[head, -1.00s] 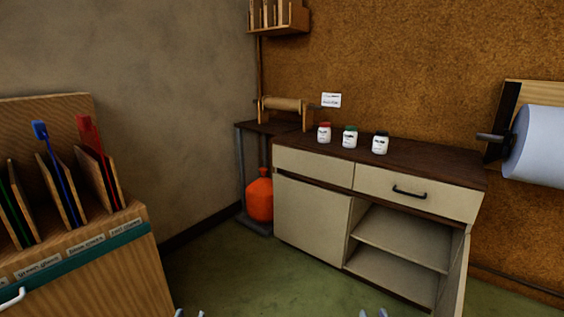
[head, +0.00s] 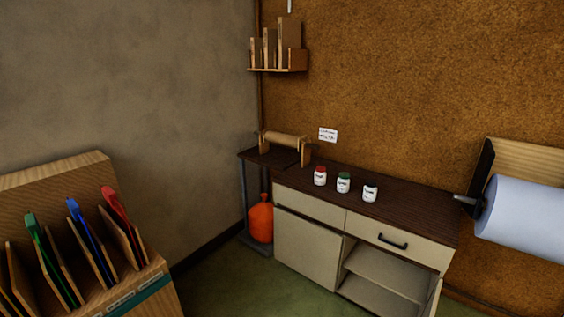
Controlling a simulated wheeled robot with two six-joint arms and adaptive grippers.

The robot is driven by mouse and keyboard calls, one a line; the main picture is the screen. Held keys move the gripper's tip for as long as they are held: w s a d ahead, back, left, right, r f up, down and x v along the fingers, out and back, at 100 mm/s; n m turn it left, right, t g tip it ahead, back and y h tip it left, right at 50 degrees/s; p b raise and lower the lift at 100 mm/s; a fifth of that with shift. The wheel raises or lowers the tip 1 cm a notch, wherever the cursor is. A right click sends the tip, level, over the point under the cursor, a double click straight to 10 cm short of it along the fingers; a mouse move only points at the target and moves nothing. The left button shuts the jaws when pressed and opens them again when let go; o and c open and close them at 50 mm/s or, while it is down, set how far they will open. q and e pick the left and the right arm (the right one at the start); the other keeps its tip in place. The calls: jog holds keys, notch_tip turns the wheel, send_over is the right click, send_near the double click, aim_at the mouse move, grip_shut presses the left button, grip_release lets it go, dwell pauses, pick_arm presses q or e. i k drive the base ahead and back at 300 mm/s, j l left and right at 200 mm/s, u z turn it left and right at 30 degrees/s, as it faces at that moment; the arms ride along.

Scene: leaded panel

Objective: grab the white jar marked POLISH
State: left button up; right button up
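Three small white jars stand upright in a row on the dark top of a cabinet in the head view. Each bears a label with dark print too small to read, so I cannot tell which is marked POLISH. Neither of my grippers shows in this view.
The cabinet (head: 307,249) has drawers and an open lower compartment. A wooden roller stand (head: 285,140) and an orange-red container (head: 261,220) are at its left. A glass rack (head: 60,170) stands front left, a large paper roll (head: 525,220) right. Green floor lies between.

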aim_at(320, 174)
jog(key=k+l+z, duration=0.1)
jog(key=l+z, duration=0.25)
jog(key=l, duration=0.4)
jog(key=l+z, duration=0.4)
jog(key=l, duration=0.3)
jog(key=i+j, duration=0.25)
jog(key=j, duration=0.2)
jog(key=i+j, duration=0.55)
jog(key=j, duration=0.3)
jog(key=i+j+u, duration=0.3)
jog(key=i+j, duration=0.15)
jog(key=j, duration=0.15)
jog(key=i+j+u, duration=0.3)
jog(key=i+j, duration=0.15)
jog(key=i, duration=0.05)
